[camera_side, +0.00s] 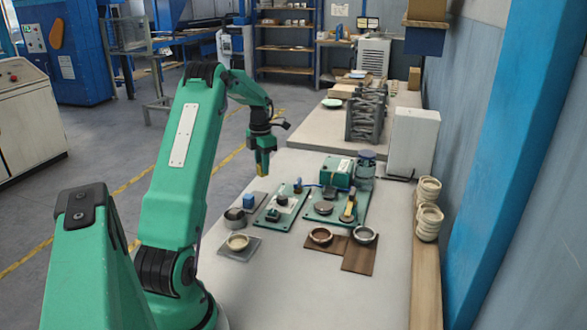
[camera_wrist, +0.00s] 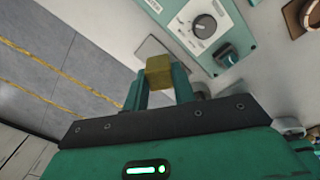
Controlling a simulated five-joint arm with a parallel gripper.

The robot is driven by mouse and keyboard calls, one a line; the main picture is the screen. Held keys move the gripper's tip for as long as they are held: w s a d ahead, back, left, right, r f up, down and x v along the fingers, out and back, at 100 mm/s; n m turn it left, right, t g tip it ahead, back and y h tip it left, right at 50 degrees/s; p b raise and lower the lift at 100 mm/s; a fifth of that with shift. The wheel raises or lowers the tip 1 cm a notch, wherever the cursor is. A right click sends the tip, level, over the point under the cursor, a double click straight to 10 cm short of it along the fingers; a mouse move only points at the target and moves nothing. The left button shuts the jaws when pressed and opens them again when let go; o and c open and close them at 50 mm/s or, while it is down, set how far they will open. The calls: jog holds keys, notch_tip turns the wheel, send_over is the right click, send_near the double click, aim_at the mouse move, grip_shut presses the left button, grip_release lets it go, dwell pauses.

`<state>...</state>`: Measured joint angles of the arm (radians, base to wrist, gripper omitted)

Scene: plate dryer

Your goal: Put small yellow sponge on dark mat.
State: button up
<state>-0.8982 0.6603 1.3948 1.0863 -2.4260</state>
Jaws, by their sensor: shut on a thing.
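My gripper (camera_side: 262,160) hangs above the far left edge of the table, well clear of its top. It is shut on a small yellow sponge (camera_side: 261,174). In the wrist view the sponge (camera_wrist: 158,71) sits between the two green fingertips (camera_wrist: 157,85). Brown mats (camera_side: 358,262) lie further right, bearing round cups. I cannot tell for sure which is the dark mat.
Green plates (camera_side: 266,218) with knobs and devices fill the middle of the table. A grey mat (camera_side: 229,253) with a cream ring is at the near left. Stacked cream rings (camera_side: 429,210) stand at the right.

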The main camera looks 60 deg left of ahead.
jog(key=shift+s+a+f+n, duration=0.15)
jog(key=shift+s+a+n, duration=0.15)
jog(key=shift+s, duration=0.2)
jog(key=shift+s+a+f+n, duration=0.1)
jog(key=shift+s+a+n, duration=0.1)
jog(key=shift+s+a, duration=0.25)
jog(key=shift+d+f, duration=0.1)
jog(key=shift+f, duration=0.05)
jog(key=shift+f, duration=3.3)
jog(key=shift+f, duration=0.5)
jog(key=o, duration=1.4)
jog(key=shift+r, duration=3.5)
